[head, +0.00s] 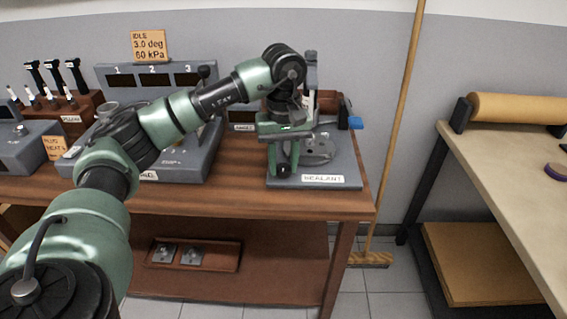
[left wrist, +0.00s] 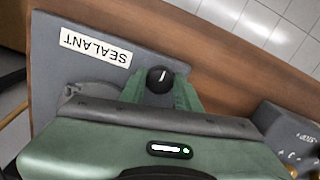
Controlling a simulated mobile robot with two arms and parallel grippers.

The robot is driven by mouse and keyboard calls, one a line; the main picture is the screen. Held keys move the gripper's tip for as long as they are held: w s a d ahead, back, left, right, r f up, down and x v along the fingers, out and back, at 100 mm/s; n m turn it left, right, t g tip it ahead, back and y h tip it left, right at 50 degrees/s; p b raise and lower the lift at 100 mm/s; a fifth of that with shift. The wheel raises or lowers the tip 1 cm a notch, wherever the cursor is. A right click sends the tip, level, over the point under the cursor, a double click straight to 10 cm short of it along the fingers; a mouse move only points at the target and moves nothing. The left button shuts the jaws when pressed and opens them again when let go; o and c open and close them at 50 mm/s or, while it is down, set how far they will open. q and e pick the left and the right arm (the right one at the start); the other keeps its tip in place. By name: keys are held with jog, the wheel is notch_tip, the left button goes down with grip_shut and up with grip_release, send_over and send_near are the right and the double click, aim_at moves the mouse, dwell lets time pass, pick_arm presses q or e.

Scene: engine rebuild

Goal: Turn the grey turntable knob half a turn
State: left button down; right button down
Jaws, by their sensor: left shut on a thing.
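The sealant station is a grey base plate (head: 345,170) with a "SEALANT" label, at the right end of the wooden bench. A grey metal turntable part (head: 318,148) lies on it, partly hidden by my arm. The knob (head: 283,170) is a small dark round one at the front of the plate. In the left wrist view the knob (left wrist: 160,79) looks almost black, with a white mark pointing nearly straight up. My left gripper (head: 284,163) reaches down from above, shut on the knob, with a green finger on each side. My right gripper is not in view.
A grey console (head: 190,165) with numbered displays stands left of the station. A blue-tipped object (head: 355,122) is behind it. A broom (head: 398,130) leans at the bench's right end. A second table (head: 510,190) stands at the right, across a floor gap.

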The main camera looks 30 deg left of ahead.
aim_at(283, 167)
pick_arm(q)
jog(key=shift+w+a+r, duration=0.1)
jog(key=shift+w+r, duration=0.05)
jog(key=shift+r, duration=0.1)
jog(key=c, duration=1.3)
grip_release()
jog(key=shift+o, duration=1.4)
jog(key=shift+f, duration=0.15)
notch_tip(283, 167, up, 8)
jog(key=shift+f, duration=0.1)
